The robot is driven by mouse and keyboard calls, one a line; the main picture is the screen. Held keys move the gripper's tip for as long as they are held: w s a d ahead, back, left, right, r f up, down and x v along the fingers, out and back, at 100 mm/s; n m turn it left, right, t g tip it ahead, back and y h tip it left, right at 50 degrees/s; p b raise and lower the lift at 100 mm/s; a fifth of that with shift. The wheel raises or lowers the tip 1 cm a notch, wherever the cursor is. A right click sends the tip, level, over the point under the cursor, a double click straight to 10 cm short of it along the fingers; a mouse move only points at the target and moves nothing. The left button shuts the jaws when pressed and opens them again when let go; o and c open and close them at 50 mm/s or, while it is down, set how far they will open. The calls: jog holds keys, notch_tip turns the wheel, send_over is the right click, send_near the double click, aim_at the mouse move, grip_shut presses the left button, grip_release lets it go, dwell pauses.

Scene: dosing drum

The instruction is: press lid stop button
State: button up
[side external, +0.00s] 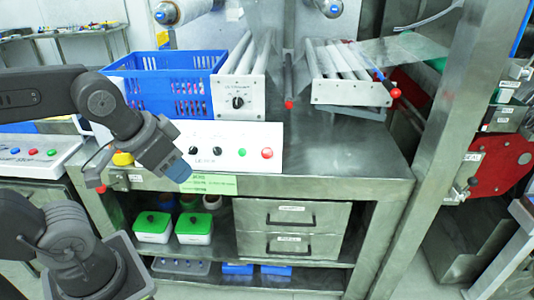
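A white control panel (255,138) stands at the front of the steel bench. On its face, from left to right, are two dark knobs, a green button (242,152) and a red button (267,153). The lettering on the panel is too small to read surely, so I cannot tell which button is the lid stop. My gripper (181,172) has a blue tip and points down to the right, in front of the panel's left end. It appears apart from the green and red buttons. Whether its fingers are open or shut does not show.
A blue crate (174,66) and two roller units, the left one (238,88) with a dark knob, stand behind the panel. A yellow round part (122,158) is at the bench's left front. Drawers (291,215) and green-lidded tubs (153,228) are below. The bench right of the panel is clear.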

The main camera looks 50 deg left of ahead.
grip_shut()
dwell(1.4)
